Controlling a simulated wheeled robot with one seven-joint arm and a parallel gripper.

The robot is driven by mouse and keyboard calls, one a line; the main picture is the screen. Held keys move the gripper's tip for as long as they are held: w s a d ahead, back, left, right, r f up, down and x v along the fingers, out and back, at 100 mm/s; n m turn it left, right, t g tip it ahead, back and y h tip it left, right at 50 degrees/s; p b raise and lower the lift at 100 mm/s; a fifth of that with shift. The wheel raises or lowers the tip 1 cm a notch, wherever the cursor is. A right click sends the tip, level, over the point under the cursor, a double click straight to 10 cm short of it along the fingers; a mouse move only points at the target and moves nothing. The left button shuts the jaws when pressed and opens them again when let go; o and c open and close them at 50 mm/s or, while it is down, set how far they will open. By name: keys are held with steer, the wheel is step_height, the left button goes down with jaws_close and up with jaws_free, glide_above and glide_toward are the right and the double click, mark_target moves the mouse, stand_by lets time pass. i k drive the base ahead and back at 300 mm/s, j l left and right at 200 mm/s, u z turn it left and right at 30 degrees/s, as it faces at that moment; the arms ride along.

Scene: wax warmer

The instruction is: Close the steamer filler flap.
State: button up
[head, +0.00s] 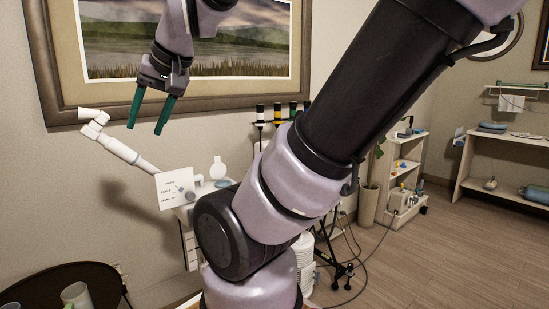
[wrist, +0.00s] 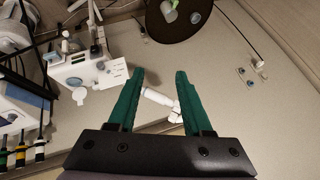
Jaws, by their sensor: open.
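The white steamer (head: 207,193) stands against the wall, left of my large arm links, which hide its right side. A small round white flap (head: 218,169) stands raised above its top; this seems to be the filler flap. In the wrist view, the steamer (wrist: 72,68) is at upper left, with the round white flap (wrist: 80,96) at its lower edge. My gripper (head: 147,127) has green fingers spread apart and empty, pointing down, above and left of the steamer in the head view. The fingers also show in the wrist view (wrist: 160,75), apart from the flap.
A white jointed steamer arm (head: 125,151) reaches up left from the steamer, and shows between my fingers in the wrist view. A white card (head: 174,190) stands at the steamer's front. Bottles (head: 277,112) are behind my arm. A dark round table (head: 45,290) is at lower left.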

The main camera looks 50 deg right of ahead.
mark_target(217, 170)
steer(key=z, duration=1)
steer(key=i, duration=0.5)
steer(key=i+l+u, duration=0.1)
steer(key=i, duration=0.35)
